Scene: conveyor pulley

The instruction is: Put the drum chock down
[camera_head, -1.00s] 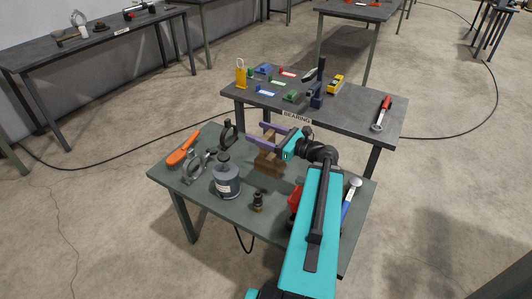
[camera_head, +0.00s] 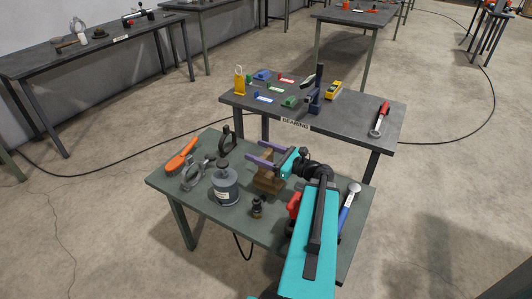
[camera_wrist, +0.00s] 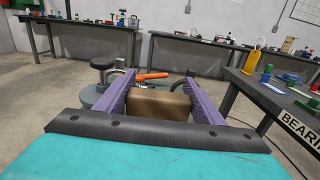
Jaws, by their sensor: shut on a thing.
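The drum chock is a brown wooden block (camera_head: 268,184) at the middle of the green table (camera_head: 290,232). My gripper (camera_head: 256,151) is shut on it, with a purple finger on either side. In the wrist view the chock (camera_wrist: 158,104) sits between the two fingers (camera_wrist: 160,92). In the head view its lower part is at or very close to the tabletop; I cannot tell whether it touches. My arm and fingers hide part of it.
A grey canister (camera_head: 225,188) stands left of the chock, and a small dark fitting (camera_head: 257,207) stands in front. An orange-handled tool (camera_head: 180,156) and a metal clamp (camera_head: 197,173) lie left. A blue-handled hammer (camera_head: 348,208) and a red object (camera_head: 294,204) are right.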

